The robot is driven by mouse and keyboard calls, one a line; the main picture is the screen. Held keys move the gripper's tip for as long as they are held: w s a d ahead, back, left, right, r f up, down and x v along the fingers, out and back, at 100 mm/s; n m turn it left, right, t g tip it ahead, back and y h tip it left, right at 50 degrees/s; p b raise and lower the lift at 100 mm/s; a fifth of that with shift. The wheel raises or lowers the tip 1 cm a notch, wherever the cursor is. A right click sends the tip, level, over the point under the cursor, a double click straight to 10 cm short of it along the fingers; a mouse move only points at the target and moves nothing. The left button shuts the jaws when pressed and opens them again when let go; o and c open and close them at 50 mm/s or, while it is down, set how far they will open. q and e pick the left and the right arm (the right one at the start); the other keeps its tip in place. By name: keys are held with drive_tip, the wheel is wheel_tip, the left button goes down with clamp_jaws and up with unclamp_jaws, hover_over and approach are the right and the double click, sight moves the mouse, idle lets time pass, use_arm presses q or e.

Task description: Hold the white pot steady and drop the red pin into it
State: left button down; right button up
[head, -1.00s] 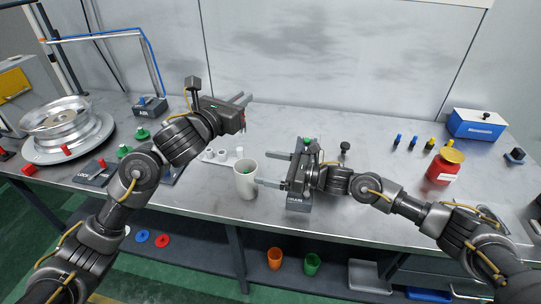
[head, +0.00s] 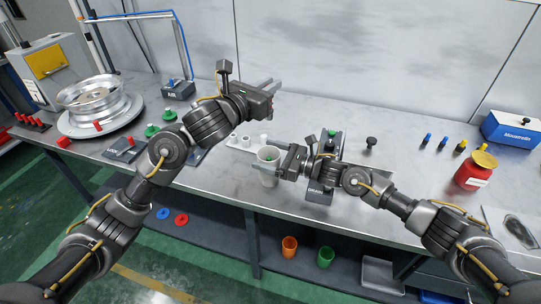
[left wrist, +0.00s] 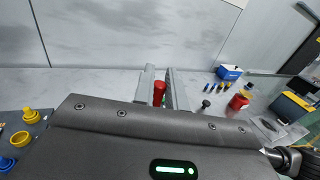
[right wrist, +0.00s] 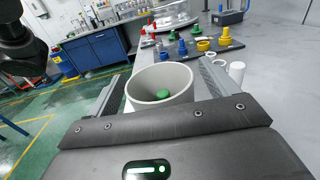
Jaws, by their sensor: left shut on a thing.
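The white pot (head: 268,154) stands upright near the front edge of the bench, with a green piece (right wrist: 163,94) inside it. My right gripper (head: 271,163) is open around the pot; in the right wrist view one finger lies on each side of the pot (right wrist: 143,84). I cannot tell whether the fingers touch it. My left gripper (head: 274,85) is shut on the red pin (left wrist: 159,92), which shows between its fingers in the left wrist view. It is raised above the bench, behind the pot.
A wheel (head: 92,95) sits at the left on a round base. Green and red pieces lie on dark trays nearby. A red jar (head: 475,172) with a yellow lid and a blue box (head: 512,130) stand at the right. The back middle of the bench is clear.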

drive_tip(key=c, duration=0.9)
use_arm(q)
wheel_tip(320, 180, down, 13)
idle(1.0)
drive_tip(key=c, duration=1.3)
unclamp_jaws()
drive_tip(key=shift+c, duration=0.2)
drive_tip(key=shift+s, duration=0.1)
drive_tip(key=v, duration=1.1)
drive_tip(key=shift+s+a, duration=0.3)
